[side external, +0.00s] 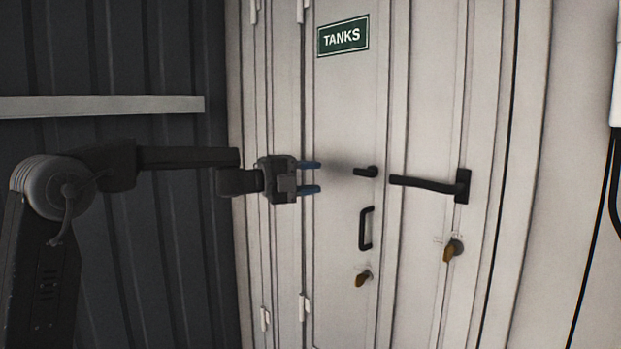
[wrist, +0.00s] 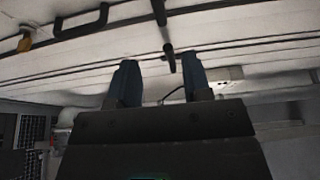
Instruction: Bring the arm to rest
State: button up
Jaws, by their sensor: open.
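My gripper (side external: 311,177) is in front of the pale door with the TANKS sign (side external: 343,37) in the side view. Its two blue fingers are apart with nothing between them, and they point right toward a short black handle (side external: 366,171), with a gap between. My arm reaches in level from the left. In the wrist view my gripper (wrist: 160,84) also shows open and empty. A short dark bar (wrist: 169,58) appears beyond the fingers there.
A long black lever handle (side external: 430,184) stands out on the right door. A pale rail (side external: 100,106) runs along the dark wall. Space below my gripper looks clear.

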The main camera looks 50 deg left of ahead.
dwell(0.4)
jog(key=s+d+f+n+y, duration=0.1)
jog(key=s+d+n+y, duration=0.2)
jog(key=s+n+y, duration=1)
jog(key=s+d+f+n+g+h, duration=0.3)
jog(key=s+d+f+n+g, duration=0.1)
jog(key=s+f, duration=0.4)
jog(key=s+d+f+n+g+h, duration=0.3)
jog(key=s+d+f+n+g, duration=0.2)
jog(key=s, duration=0.7)
notch_tip(320, 180, down, 4)
jog(key=shift+s+r+n+g, duration=0.1)
jog(key=shift+s+n+g, duration=0.2)
jog(key=shift+g, duration=0.7)
jog(key=shift+c, duration=0.4)
